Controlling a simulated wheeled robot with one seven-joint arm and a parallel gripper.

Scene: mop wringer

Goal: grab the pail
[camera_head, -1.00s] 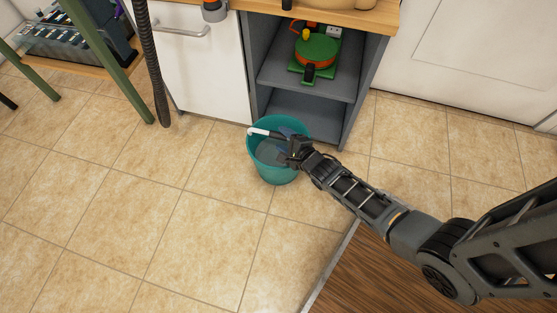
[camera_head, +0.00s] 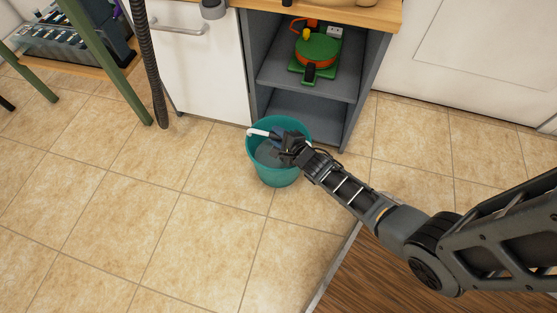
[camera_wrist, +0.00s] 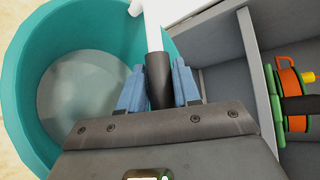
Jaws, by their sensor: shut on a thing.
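The teal pail (camera_head: 277,176) stands on the tiled floor in front of the open grey cabinet, with its open top facing up. A white bar with a black sleeve, which looks like the pail's handle (camera_head: 259,132), lies across its top. My gripper (camera_head: 288,146) is over the pail's right side. In the wrist view, the blue finger pads of my gripper (camera_wrist: 159,88) are closed on the black sleeve of the handle (camera_wrist: 153,32). The pail's rim (camera_wrist: 14,90) and its grey inner bottom show to the left. My gripper hides the pail's near right rim.
The grey cabinet (camera_head: 303,107) is close behind the pail, with a green and orange item (camera_head: 318,53) on its shelf. A dark hose (camera_head: 150,70) hangs to the left beside a white door. The tiled floor (camera_head: 190,220) in front is clear.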

